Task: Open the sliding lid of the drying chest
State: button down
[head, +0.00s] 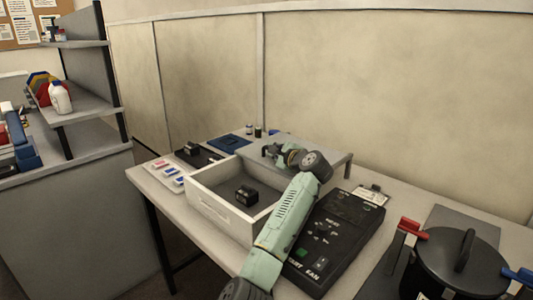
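The drying chest appears to be the pale open-topped box (224,216) on the table. A black block-like item (246,195) lies inside it. A flat grey panel (335,164) reaches back and right from the box at rim height; it looks like the sliding lid, drawn back from the front part of the box. My gripper (270,152) is over this panel, toward its left side. My wrist hides part of the panel, and my forearm hides the right side of the box. The gripper is small and dark here, so its finger opening and any contact with the panel cannot be made out.
A black control unit (333,238) stands right of the box, close to my forearm. A black lidded pot (461,262) with red and blue clamps is at front right. Small trays (168,173) and a blue mat (229,142) lie left and behind. A wall closes the back.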

jog(key=shift+w+d, duration=0.15)
jog(key=c, duration=1.9)
grip_release()
jog(key=v, duration=1.2)
